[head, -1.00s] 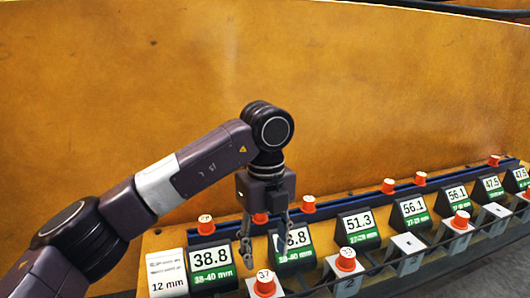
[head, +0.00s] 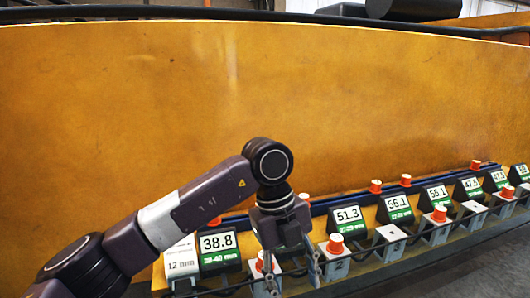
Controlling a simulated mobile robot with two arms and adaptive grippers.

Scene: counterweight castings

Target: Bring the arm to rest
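My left arm comes in from the lower left, and its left gripper (head: 294,281) points down over the left part of the row of displays. Its two fingers are spread apart, with nothing seen held between them. An orange-capped piece (head: 261,262) stands on a pale block close beside the left finger. The gripper hides part of the row behind it, including one display. My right gripper is not in view.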

